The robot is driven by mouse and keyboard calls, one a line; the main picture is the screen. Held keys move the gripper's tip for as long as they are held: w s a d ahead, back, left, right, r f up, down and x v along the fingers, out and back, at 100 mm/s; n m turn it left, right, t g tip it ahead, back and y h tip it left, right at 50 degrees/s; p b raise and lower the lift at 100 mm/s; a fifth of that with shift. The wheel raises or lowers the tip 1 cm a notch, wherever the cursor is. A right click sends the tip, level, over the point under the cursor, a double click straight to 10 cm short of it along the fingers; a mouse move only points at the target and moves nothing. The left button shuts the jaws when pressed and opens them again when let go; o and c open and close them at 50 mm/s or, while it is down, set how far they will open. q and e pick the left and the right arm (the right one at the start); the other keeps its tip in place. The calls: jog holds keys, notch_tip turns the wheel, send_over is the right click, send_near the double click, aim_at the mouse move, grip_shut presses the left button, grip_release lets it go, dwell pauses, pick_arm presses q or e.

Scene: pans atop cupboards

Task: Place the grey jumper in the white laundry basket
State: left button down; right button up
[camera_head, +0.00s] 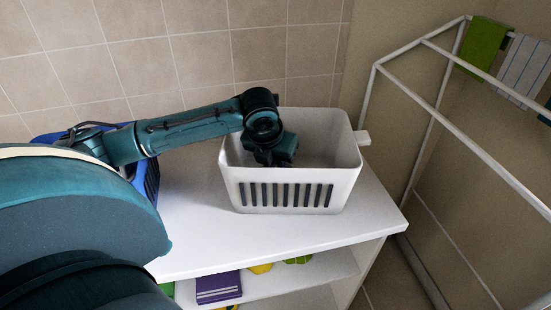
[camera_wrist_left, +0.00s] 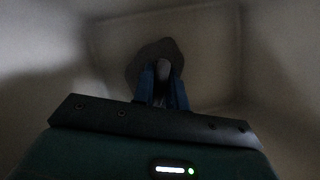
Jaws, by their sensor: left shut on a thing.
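The white laundry basket (camera_head: 345,185) stands on top of the white cupboard, with a slotted front wall. My left gripper (camera_head: 275,158) reaches down inside it from above; its fingertips are hidden behind the front wall in the head view. In the left wrist view, my left gripper (camera_wrist_left: 163,85) is shut on a dark grey cloth-like thing, the grey jumper (camera_wrist_left: 150,53), with pale basket walls around it. The picture is dim there, and I cannot tell whether the jumper touches the basket floor. My right gripper is not in view.
A blue basket (camera_head: 151,182) stands left of the white one, partly behind my arm. The white cupboard top (camera_head: 215,240) is clear in front. A white drying rack (camera_head: 440,110) with a green cloth (camera_head: 482,45) stands at right.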

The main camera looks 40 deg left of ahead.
pick_arm(q)
jog(key=c, duration=1.4)
grip_release()
jog(key=shift+r, duration=0.15)
jog(key=v, duration=1.1)
jog(key=shift+s+r+p, duration=0.3)
jog(key=shift+r+p, duration=0.05)
